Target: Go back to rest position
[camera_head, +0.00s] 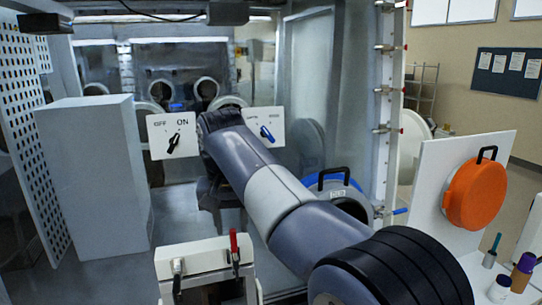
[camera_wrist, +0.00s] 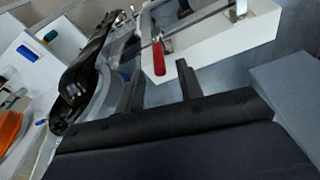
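My gripper (camera_wrist: 161,78) shows in the wrist view with its two dark fingers apart and nothing held between them. Beyond the fingertips is the red handle (camera_wrist: 158,58) of a clamp on a white block (camera_wrist: 225,42); the handle appears apart from the fingers. In the head view my arm reaches from the lower right to the centre, and its dark end (camera_head: 212,190) hangs down behind the white clamp block (camera_head: 193,257). The fingertips cannot be made out there. The red handle (camera_head: 233,245) stands upright in that view.
A tall grey box (camera_head: 93,165) stands left. An OFF/ON panel (camera_head: 158,148) with a black knob and a blue-knob panel (camera_head: 278,126) are behind my arm. A blue-rimmed round port (camera_head: 352,188) is right of it. An orange disc (camera_head: 472,195) and small bottles (camera_head: 523,272) are far right.

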